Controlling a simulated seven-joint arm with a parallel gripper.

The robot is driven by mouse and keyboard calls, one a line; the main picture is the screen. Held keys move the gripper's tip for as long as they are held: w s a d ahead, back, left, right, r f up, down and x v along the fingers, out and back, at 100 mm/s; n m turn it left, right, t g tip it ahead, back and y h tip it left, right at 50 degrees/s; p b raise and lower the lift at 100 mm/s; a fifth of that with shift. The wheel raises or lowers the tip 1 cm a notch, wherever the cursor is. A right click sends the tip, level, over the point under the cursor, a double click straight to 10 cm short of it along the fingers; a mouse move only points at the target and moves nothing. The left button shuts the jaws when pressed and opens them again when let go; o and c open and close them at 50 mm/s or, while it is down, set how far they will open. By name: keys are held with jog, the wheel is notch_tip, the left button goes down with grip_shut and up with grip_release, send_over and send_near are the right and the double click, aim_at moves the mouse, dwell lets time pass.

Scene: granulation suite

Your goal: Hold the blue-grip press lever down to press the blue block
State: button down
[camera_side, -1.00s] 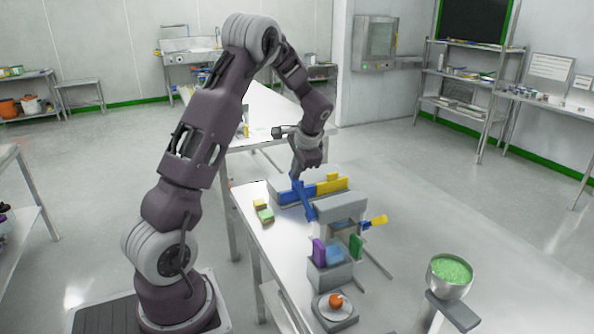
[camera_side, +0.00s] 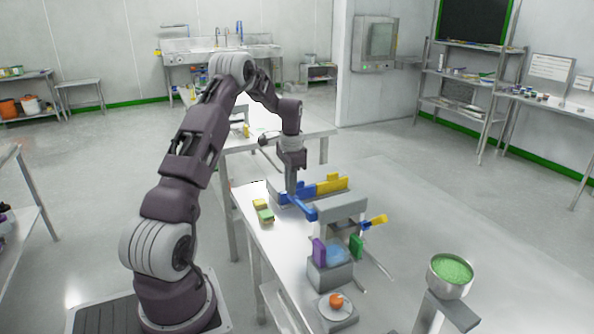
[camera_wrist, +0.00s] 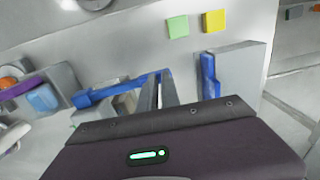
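The blue-grip press lever (camera_side: 303,209) reaches out from the grey press (camera_side: 342,208) toward the back left and looks nearly level in the side view. My gripper (camera_side: 291,193) points straight down at the lever's free end. In the wrist view the two fingertips (camera_wrist: 161,78) are close together at the end of the blue lever (camera_wrist: 110,89), apparently touching it; whether they grip it is unclear. The blue block (camera_side: 334,253) is low in the press, between a purple plate (camera_side: 319,252) and a green plate (camera_side: 356,246). The wrist view shows it light blue (camera_wrist: 42,98).
A grey fixture with blue (camera_side: 300,190) and yellow (camera_side: 333,184) bars stands just behind the lever. Yellow (camera_side: 260,204) and green (camera_side: 266,216) blocks lie on the table at left. An orange piece (camera_side: 336,300) sits on a small stand in front. A bowl of green granules (camera_side: 451,269) stands at right.

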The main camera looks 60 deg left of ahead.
jog(key=shift+s+f, duration=0.15)
jog(key=shift+f, duration=0.5)
jog(key=shift+s, duration=0.1)
dwell(2.1)
notch_tip(320, 180, up, 15)
jog(key=a, duration=0.2)
jog(key=shift+w, duration=0.25)
jog(key=w+d+r+t, duration=0.1)
jog(key=d+r, duration=0.7)
jog(key=d, duration=0.6)
jog(key=s+d+r+t, duration=0.1)
jog(key=s+d+r, duration=0.15)
jog(key=d, duration=0.45)
jog(key=s+d+r+t, duration=0.1)
jog(key=s+d+r, duration=0.15)
jog(key=d, duration=0.45)
jog(key=s+d+f+t, duration=0.1)
jog(key=s+d+f, duration=0.2)
jog(key=s+d, duration=0.3)
jog(key=s+d+f+t, duration=0.1)
jog(key=s+d+f, duration=0.2)
jog(key=s+d, duration=0.3)
jog(key=s, duration=0.5)
jog(key=shift+s+d+t+h, duration=0.2)
jog(key=shift+d+t+h, duration=0.1)
jog(key=shift+h, duration=0.1)
